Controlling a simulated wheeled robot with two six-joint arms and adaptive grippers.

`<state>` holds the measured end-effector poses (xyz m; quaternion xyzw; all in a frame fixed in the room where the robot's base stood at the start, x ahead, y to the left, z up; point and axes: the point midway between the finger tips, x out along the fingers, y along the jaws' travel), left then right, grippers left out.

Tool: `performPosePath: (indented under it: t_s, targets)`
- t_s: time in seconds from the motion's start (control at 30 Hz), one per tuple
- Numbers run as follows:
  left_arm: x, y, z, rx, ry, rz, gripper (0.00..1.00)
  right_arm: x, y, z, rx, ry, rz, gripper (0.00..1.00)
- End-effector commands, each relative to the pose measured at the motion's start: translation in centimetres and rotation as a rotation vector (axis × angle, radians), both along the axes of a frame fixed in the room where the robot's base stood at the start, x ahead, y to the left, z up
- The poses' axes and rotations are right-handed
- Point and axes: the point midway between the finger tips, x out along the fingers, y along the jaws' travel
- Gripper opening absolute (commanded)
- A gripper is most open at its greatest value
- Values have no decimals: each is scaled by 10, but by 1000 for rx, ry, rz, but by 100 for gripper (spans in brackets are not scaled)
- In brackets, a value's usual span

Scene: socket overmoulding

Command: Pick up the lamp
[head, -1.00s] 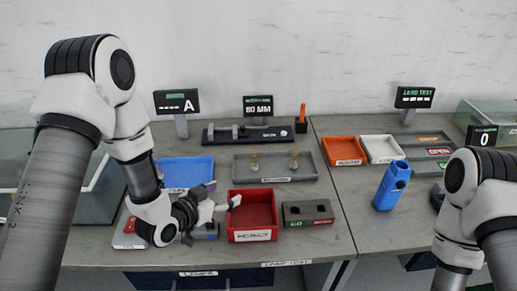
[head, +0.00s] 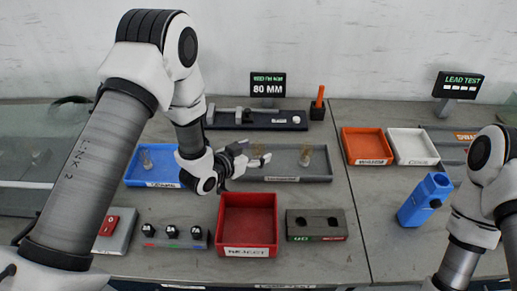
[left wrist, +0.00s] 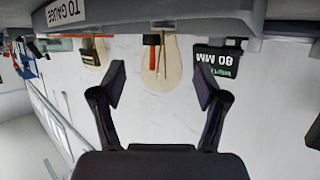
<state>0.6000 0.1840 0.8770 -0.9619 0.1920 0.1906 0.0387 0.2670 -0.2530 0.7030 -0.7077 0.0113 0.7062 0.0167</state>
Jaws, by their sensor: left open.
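In the head view, a clear amber lamp (head: 257,150) stands in the grey tray (head: 285,179), just beyond the fingers of my left gripper (head: 258,158). A second lamp (head: 305,155) stands farther right in the same tray. In the left wrist view, which is upside down, the open left gripper (left wrist: 160,68) has a lamp (left wrist: 170,62) lined up between its fingertips. I cannot tell how deep it is between them. Another lamp (left wrist: 95,52) shows to the left. My right gripper is outside the views; only part of that arm shows.
A blue tray (head: 165,184) with a clear lamp is left of my gripper. The red reject bin (head: 247,251) and a grey block (head: 316,224) are in front. A black gauge (head: 258,118) and orange-handled tool (head: 318,105) stand behind. A blue device (head: 424,200) is at right.

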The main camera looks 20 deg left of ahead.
Motion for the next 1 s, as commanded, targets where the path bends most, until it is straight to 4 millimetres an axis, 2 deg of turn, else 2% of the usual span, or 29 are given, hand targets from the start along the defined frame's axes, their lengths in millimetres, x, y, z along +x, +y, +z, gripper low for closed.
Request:
performPosePath:
  t_s: [0.1,0.3,0.37,0.4,0.47,0.5,0.83,1.0]
  targets:
    - [12,-5,-5,0,-1,0,74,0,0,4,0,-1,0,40]
    - [14,-5,-6,-1,-1,1,74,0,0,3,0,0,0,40]
    - [14,-5,-6,-1,-1,1,56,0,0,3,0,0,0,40]
    - [14,-5,-6,-1,-1,1,42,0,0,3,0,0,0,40]
    - [14,-5,-6,-1,-1,1,21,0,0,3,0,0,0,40]
    - [14,-5,-6,-1,-1,1,17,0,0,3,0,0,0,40]
    - [14,-5,-6,0,1,1,16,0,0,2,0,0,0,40]
    - [14,-5,10,-1,-3,1,16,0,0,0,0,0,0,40]
